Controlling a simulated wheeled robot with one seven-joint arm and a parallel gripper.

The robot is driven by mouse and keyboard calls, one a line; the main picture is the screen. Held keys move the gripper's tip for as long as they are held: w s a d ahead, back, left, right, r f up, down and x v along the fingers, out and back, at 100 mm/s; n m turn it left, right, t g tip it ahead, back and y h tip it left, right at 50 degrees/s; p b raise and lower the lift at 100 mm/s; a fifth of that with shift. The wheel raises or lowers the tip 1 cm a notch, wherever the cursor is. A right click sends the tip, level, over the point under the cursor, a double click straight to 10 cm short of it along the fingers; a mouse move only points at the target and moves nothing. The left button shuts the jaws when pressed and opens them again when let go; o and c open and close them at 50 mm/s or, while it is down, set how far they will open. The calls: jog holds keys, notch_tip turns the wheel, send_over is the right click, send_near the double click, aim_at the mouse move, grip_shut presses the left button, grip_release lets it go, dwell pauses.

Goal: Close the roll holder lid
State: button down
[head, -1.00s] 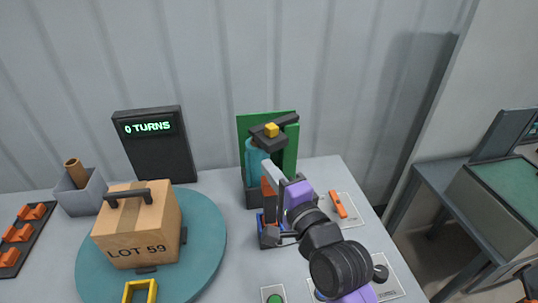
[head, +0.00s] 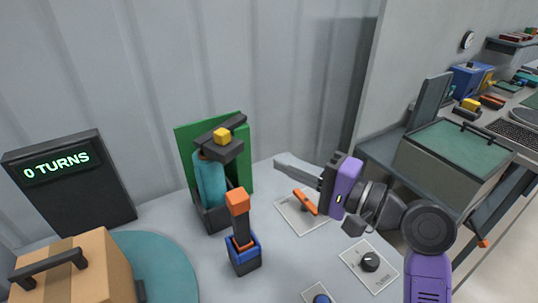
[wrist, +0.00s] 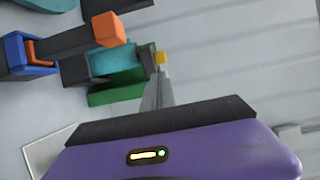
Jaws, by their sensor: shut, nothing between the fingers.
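The roll holder (head: 212,218) stands near the back wall, with a teal roll (head: 209,181) upright in it and a green panel behind. A dark, tilted top piece (head: 219,143), seemingly the lid, sits above the roll and carries a yellow block (head: 221,135). I cannot tell how far the lid is from shut. My gripper (head: 278,161) is shut and empty, to the right of the holder and apart from it in the head view. In the wrist view the fingertips (wrist: 157,85) appear against the yellow block (wrist: 160,58) and green panel (wrist: 117,96), the roll partly hidden.
An orange-topped lever (head: 238,215) in a blue socket stands in front of the holder. An orange switch (head: 305,201) and a dark knob (head: 370,262) lie on plates at the right. A cardboard box (head: 75,270) on a teal turntable and a "0 TURNS" display (head: 70,185) are left.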

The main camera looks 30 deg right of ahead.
aim_at(227, 139)
jog(key=p+x, duration=0.2)
jog(key=x, duration=1)
jog(key=shift+w+a, duration=0.1)
jog(key=shift+w, duration=0.1)
